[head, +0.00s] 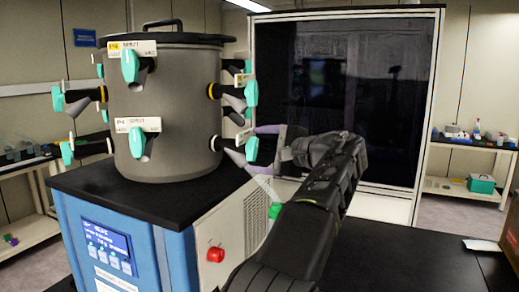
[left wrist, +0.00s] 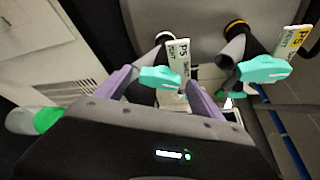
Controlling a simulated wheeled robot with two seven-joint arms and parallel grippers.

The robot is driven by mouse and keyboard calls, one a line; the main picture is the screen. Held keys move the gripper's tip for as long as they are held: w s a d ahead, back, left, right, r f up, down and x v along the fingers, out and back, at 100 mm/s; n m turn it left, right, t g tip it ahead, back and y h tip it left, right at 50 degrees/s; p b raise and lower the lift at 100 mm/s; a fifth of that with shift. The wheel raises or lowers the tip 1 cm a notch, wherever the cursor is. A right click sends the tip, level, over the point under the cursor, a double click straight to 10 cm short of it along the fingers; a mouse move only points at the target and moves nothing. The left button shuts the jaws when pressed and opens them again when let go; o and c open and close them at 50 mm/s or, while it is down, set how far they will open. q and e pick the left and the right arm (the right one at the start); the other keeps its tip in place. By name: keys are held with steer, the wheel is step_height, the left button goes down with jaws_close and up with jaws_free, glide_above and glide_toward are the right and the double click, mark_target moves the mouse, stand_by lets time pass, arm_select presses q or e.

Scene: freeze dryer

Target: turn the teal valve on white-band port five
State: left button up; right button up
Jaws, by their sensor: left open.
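The teal valve (left wrist: 160,78) of port five hangs in the left wrist view beside a tag marked P5 (left wrist: 180,55) with a pale band. In the head view this teal valve (head: 251,149) is on the lower right side of the grey drum (head: 180,90). My left gripper (head: 252,142) is open, its purple fingers on either side of the valve. In the left wrist view, the left gripper (left wrist: 159,77) has the valve between its fingertips; I cannot tell whether they touch. My right gripper is not in view.
A second teal valve (left wrist: 264,69), with a yellow-banded tag (left wrist: 292,40), is close to the right. More teal valves, such as the upper front one (head: 130,65), stick out around the drum. The blue cabinet with a red button (head: 215,254) stands below. A dark glass panel (head: 350,95) stands behind.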

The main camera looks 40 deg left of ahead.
arm_select(q)
steer(key=c, duration=1.4)
steer(key=shift+f+n+b, duration=0.25)
steer(key=shift+n+b, duration=0.05)
steer(key=shift+b, duration=0.65)
steer(key=n+y+b, duration=0.1)
steer(key=n+b, duration=0.1)
steer(key=b, duration=0.2)
steer(key=n+y+b, duration=0.1)
steer(key=n+b, duration=0.1)
steer(key=b, duration=0.2)
steer(key=f+n+y+b, duration=0.1)
steer(key=n+b, duration=0.2)
steer(key=b, duration=0.1)
steer(key=shift+t, duration=0.3)
steer(key=n+y+b, duration=0.1)
steer(key=n, duration=0.2)
steer(key=shift+w+r+b, duration=0.1)
steer(key=shift+w+b, duration=0.05)
steer(key=shift+b, duration=0.2)
steer(key=shift+a+n+g+y, duration=0.1)
steer(key=shift+n+g+y, duration=0.2)
steer(key=shift+n+g, duration=0.6)
steer(key=n, duration=0.3)
steer(key=shift+w+r+g+y, duration=0.15)
steer(key=shift+g+y, duration=0.25)
steer(key=shift+n+g, duration=0.5)
steer(key=shift+n, duration=0.8)
